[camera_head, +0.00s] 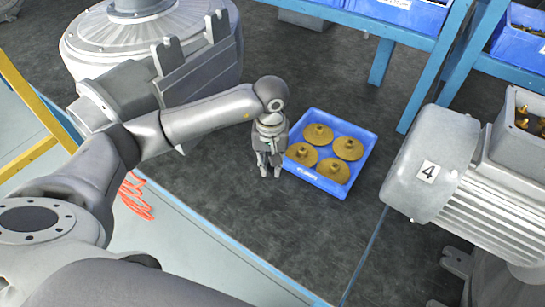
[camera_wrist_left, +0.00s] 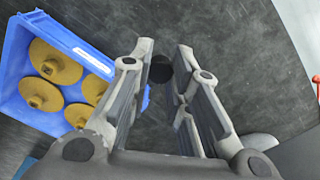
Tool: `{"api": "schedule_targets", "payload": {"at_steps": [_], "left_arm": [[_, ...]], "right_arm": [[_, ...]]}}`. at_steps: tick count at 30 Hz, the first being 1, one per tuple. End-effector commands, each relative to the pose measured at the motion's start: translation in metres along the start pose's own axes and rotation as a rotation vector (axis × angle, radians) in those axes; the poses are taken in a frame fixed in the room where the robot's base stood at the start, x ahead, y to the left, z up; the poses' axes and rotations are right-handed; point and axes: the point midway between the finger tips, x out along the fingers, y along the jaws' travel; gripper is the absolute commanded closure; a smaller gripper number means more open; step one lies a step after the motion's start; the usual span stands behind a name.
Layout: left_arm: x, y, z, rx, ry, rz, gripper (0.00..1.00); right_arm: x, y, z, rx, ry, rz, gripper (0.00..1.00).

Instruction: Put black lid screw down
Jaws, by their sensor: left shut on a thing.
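My left gripper (camera_head: 268,170) points down over the dark bench surface, just left of a blue tray. In the left wrist view its two fingers (camera_wrist_left: 163,60) are shut on a small black round thing, which I take to be the black lid screw (camera_wrist_left: 161,69). The fingers stand some way apart around it. In the head view the screw is hidden or too small to make out. I cannot tell whether it touches the surface. My right gripper is not in view.
The blue tray (camera_head: 298,173) holds several brass flanged discs and also shows in the wrist view (camera_wrist_left: 12,95). A grey motor (camera_head: 430,165) marked 4 stands at right. Blue shelving (camera_head: 420,90) with bins is behind. Dark surface below the gripper and tray is clear.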

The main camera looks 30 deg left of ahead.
Motion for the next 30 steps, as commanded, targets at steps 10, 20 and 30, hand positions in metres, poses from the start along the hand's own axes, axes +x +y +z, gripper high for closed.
{"api": "schedule_targets", "payload": {"at_steps": [10,20,30], "left_arm": [[0.044,-0.041,-0.073,-0.007,-0.001,0.0,1.0],[0.085,-0.056,-0.103,0.0,0.001,0.0,1.0],[0.108,-0.062,-0.113,0.001,-0.002,0.0,1.0]], "right_arm": [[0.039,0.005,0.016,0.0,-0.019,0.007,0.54],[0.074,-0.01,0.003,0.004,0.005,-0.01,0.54],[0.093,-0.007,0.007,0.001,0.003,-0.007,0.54]]}}
